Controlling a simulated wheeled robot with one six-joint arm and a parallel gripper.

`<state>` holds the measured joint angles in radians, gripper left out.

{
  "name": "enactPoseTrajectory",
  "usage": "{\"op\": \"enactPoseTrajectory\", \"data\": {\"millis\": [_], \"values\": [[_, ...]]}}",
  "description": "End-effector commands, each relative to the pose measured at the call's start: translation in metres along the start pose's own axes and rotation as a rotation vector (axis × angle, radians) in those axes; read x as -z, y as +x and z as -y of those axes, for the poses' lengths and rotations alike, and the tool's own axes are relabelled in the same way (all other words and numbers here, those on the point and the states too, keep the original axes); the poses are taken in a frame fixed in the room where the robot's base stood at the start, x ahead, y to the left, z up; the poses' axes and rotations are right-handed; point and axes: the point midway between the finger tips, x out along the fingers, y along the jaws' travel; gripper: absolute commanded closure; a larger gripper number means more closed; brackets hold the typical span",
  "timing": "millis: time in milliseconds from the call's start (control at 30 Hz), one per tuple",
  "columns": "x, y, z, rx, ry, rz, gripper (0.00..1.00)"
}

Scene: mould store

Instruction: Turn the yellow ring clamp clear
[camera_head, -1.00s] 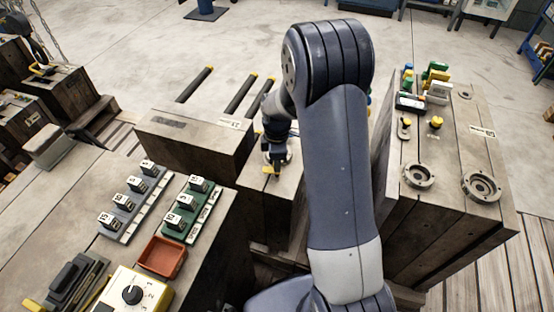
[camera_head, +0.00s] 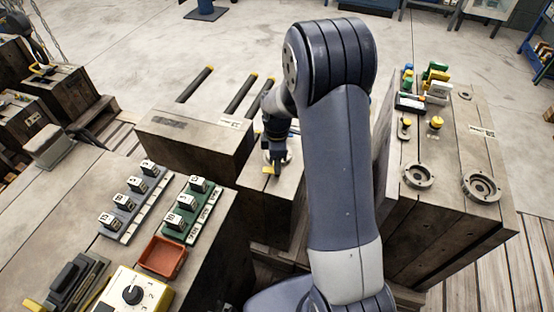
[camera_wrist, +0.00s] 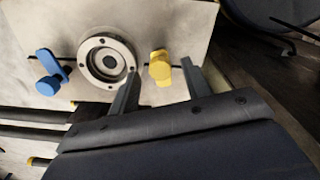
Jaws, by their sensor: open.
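In the wrist view the yellow ring clamp (camera_wrist: 160,68) sits on a pale block face, just right of a round metal ring (camera_wrist: 107,61). My gripper (camera_wrist: 157,82) is open, with one finger on each side of the clamp's lower end. The right finger looks close to the clamp; I cannot tell whether it touches. A blue clamp (camera_wrist: 48,84) sits left of the ring. In the head view my gripper (camera_head: 275,163) is small, above the middle block, with a bit of the yellow clamp (camera_head: 268,170) showing beside it. My arm hides part of that block.
The right block (camera_head: 455,215) carries two metal rings, yellow knobs and several coloured parts. At the lower left stand numbered blocks on grey and green racks, a red-brown tray (camera_head: 162,257) and a yellow dial box (camera_head: 128,296). Dark bars with yellow ends stick out behind the middle block.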

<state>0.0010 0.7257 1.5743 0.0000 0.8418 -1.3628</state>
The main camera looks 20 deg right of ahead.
Motion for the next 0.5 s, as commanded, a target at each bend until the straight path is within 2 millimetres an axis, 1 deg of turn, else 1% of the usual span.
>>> {"op": "enactPoseTrajectory", "data": {"millis": [33, 300, 400, 500], "values": [[0.0, -0.01, -0.001, -0.004, 0.0, -0.001, 0.54], [0.0, -0.066, -0.001, -0.005, 0.0, -0.001, 0.54], [0.0, -0.082, -0.001, -0.005, 0.0, -0.001, 0.54], [0.0, -0.092, 0.0, -0.003, 0.0, -0.001, 0.54]]}}
